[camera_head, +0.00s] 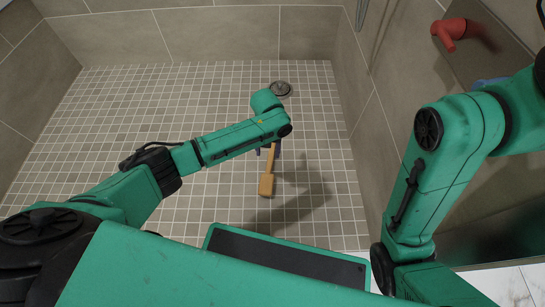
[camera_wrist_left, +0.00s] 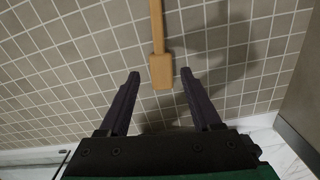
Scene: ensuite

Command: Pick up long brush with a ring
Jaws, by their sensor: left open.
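The long brush (camera_head: 266,183) is tan, with a thin handle and a block-shaped head, and is seen over the tiled shower floor. In the left wrist view the brush (camera_wrist_left: 161,72) has its head near the gap between my fingers, with the handle running up out of the picture. A ring on it is not visible. My left gripper (camera_wrist_left: 160,73) is open, its two dark fingers on either side of the brush head and apart from it. In the head view the left gripper (camera_head: 268,150) is mostly hidden under my left wrist. My right gripper is out of view.
Tiled walls (camera_head: 217,33) close off the back and right. A red fixture (camera_head: 449,31) sticks out at upper right. The floor left of the brush is clear.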

